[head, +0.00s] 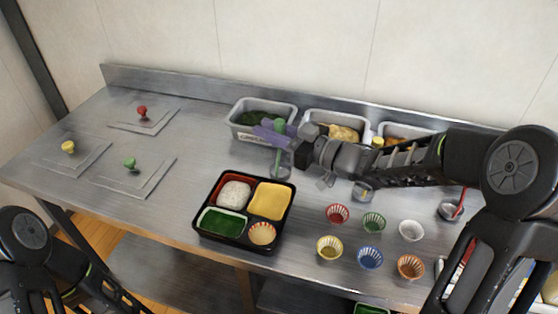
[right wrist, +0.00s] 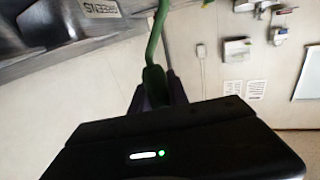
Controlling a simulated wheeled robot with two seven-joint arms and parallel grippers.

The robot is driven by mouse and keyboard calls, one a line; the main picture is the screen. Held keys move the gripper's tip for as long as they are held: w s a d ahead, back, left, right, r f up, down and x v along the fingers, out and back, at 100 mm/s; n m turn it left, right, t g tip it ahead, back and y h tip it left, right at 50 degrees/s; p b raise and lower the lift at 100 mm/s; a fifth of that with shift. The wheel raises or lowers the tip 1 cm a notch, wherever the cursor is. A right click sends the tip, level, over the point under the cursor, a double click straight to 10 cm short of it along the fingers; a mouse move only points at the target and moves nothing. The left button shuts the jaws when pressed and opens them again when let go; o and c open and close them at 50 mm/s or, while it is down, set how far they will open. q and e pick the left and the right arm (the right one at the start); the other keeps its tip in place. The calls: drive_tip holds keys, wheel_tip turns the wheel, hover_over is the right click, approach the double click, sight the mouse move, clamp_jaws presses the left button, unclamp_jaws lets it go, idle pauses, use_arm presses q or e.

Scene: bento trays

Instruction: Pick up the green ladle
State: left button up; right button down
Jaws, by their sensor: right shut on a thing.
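My right gripper (head: 272,132) reaches in from the right and is shut on the handle of the green ladle (head: 280,126), in front of the bin of greens. The ladle hangs roughly upright, its metal bowl (head: 280,168) low, just behind the bento tray; I cannot tell whether the bowl touches the counter. In the right wrist view the green handle (right wrist: 155,42) runs up from between the dark fingers (right wrist: 158,90). My left arm shows at the lower left, but its gripper is not in view.
A black bento tray (head: 244,247) with filled compartments stands in front. Grey food bins (head: 233,127) line the back. Yellow-handled (head: 377,142) and red-handled (head: 460,205) ladles stand to the right. Several small coloured cups (head: 370,258) sit front right. Knobbed lids (head: 134,185) lie left.

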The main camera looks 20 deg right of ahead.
drive_tip(key=shift+r, duration=0.1)
use_arm(q)
drive_tip(key=shift+r+p, duration=0.7)
use_arm(e)
wheel_tip(320, 180, up, 10)
use_arm(q)
drive_tip(key=shift+r, duration=0.15)
use_arm(e)
drive_tip(key=shift+d, duration=0.15)
